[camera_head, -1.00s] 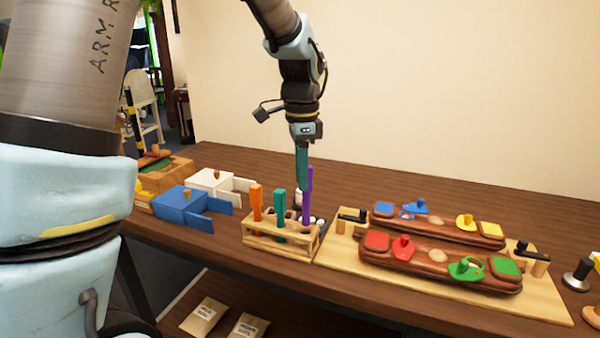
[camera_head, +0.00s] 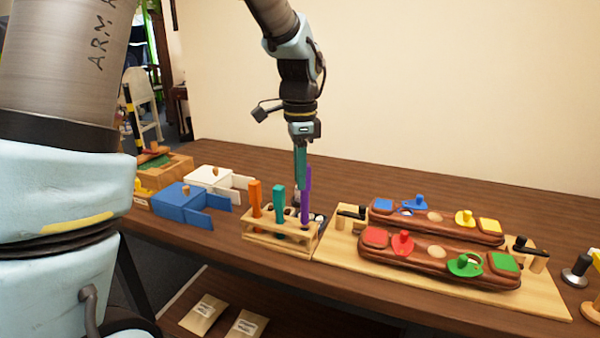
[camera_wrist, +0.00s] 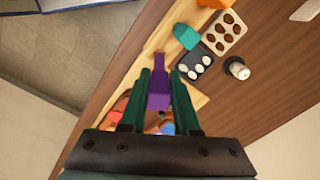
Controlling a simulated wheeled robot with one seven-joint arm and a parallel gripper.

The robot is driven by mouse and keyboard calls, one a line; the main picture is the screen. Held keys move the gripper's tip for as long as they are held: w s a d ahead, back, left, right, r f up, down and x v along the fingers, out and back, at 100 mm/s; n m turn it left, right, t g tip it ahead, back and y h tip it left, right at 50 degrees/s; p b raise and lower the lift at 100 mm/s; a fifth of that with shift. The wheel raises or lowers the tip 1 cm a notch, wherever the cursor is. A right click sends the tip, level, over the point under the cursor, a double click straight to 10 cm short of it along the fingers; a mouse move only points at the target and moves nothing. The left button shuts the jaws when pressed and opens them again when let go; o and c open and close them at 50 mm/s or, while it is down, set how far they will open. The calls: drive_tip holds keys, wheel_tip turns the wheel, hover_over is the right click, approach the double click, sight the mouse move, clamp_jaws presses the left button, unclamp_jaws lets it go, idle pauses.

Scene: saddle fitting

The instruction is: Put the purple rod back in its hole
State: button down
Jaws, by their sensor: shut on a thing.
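The purple rod (camera_head: 307,190) stands upright at the right end of the wooden rack (camera_head: 270,244). Its lower end is at the rack's top; I cannot tell whether it is inside a hole. My gripper (camera_head: 301,180) points down and is shut on the purple rod, which also shows between the two green fingers in the wrist view (camera_wrist: 158,88). An orange rod (camera_head: 256,197) and a teal rod (camera_head: 279,200) stand in the rack to the left. The rod's lower tip and its hole are hard to make out.
Right of the rack is a wooden board (camera_head: 340,250) with two long brown saddle-like pieces holding coloured parts. Blue (camera_head: 180,205) and white (camera_head: 208,178) boxes stand to the left. A small tray of white pieces (camera_wrist: 196,67) is behind the rack.

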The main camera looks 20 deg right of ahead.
drive_tip(key=shift+f, duration=0.25)
drive_tip(key=shift+f+b, duration=1.7)
drive_tip(key=shift+f, duration=1.25)
drive_tip(key=c, duration=0.6)
unclamp_jaws()
drive_tip(key=shift+o, duration=0.2)
drive_tip(key=shift+r, duration=0.15)
wheel_tip(320, 180, up, 11)
drive_tip(key=b, duration=0.2)
drive_tip(key=w+a+f+n, duration=0.1)
drive_tip(key=a+f+n, duration=0.4)
drive_tip(key=a, duration=0.4)
drive_tip(key=w+a+f+n, duration=0.1)
drive_tip(key=a+f+n, duration=0.4)
drive_tip(key=a, duration=0.3)
drive_tip(key=s+a+f+n, duration=0.2)
drive_tip(key=s+a+n, duration=0.1)
drive_tip(key=a, duration=0.3)
drive_tip(key=s+a+f+n+t, duration=0.1)
drive_tip(key=s+a+f+n, duration=0.2)
drive_tip(key=a+n, duration=0.3)
drive_tip(key=shift+f+t, duration=0.3)
